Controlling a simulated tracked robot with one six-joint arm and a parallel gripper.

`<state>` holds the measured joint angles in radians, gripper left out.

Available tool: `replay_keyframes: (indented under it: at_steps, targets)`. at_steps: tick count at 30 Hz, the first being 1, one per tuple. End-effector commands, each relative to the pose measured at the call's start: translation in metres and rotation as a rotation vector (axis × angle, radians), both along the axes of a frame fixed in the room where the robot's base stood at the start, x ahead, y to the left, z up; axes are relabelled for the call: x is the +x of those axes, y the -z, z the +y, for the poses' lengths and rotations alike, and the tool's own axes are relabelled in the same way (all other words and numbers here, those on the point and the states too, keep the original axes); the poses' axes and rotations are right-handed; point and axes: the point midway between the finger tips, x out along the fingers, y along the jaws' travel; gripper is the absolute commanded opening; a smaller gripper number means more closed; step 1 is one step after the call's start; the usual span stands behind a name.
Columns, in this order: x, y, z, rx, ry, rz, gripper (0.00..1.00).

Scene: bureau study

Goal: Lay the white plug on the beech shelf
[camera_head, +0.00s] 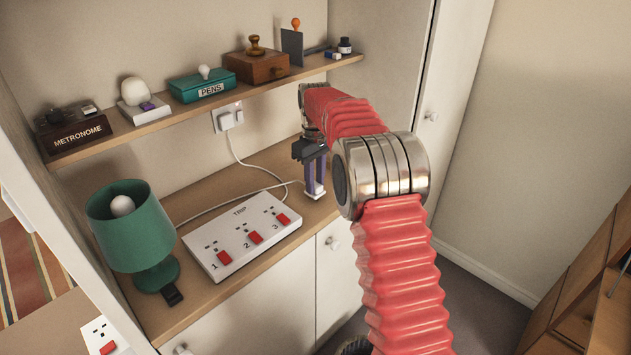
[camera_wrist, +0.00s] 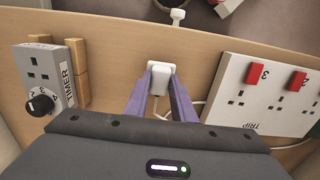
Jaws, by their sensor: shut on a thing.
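The white plug (camera_head: 315,191) is between the purple fingers of my gripper (camera_head: 315,180), over the right part of the lower wooden counter, near its front edge. In the wrist view the plug (camera_wrist: 159,74) sits at the tips of my gripper (camera_wrist: 160,84), which is shut on it. I cannot tell whether the plug touches the counter. The beech shelf (camera_head: 188,112) appears to be the upper board in the head view, above and left of my gripper, with objects along it.
The shelf holds a metronome (camera_head: 70,127), a teal PENS box (camera_head: 202,86), a wooden box (camera_head: 255,67) and small items. The TRIP strip (camera_head: 241,236) and green lamp (camera_head: 132,232) stand on the counter. The wrist view shows a TIMER box (camera_wrist: 46,77). A white cord (camera_head: 247,166) runs behind.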

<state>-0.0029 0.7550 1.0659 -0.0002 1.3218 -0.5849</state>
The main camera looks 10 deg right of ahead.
Motion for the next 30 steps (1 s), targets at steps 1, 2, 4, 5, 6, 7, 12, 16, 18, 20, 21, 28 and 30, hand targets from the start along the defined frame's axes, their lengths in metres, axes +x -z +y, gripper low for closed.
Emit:
replay_keyframes:
  at_steps: [1, 2, 4, 5, 6, 7, 12, 16, 18, 20, 21, 28, 30]
  targets:
    - [0.0002, -0.0001, -0.0002, 0.0, 0.0, -0.001, 0.0]
    - [0.0003, -0.0003, -0.0001, 0.0, 0.0, -0.001, 0.0]
    - [0.0003, -0.0004, -0.0002, 0.0, 0.0, -0.001, 0.0]
    - [0.0003, -0.0004, -0.0002, 0.0, 0.0, -0.001, 0.0]
    - [0.0003, -0.0004, -0.0002, 0.0, 0.0, -0.001, 0.0]
    - [0.0002, -0.0002, -0.0002, 0.0, 0.0, -0.001, 0.0]
    - [0.0003, 0.0012, -0.0003, 0.0, 0.0, -0.001, 0.28]
    - [0.0002, 0.0011, -0.0002, 0.0, 0.0, -0.001, 0.38]
    - [0.0002, 0.0011, -0.0002, 0.0, 0.0, -0.001, 0.42]
    - [0.0002, 0.0011, -0.0002, 0.0, 0.0, -0.001, 0.42]
    - [0.0002, 0.0011, -0.0002, 0.0, 0.0, -0.001, 0.42]
    - [0.0003, -0.0022, -0.0002, 0.0, 0.0, -0.001, 0.42]
    - [0.0003, -0.0067, -0.0001, 0.0, 0.0, -0.001, 0.42]
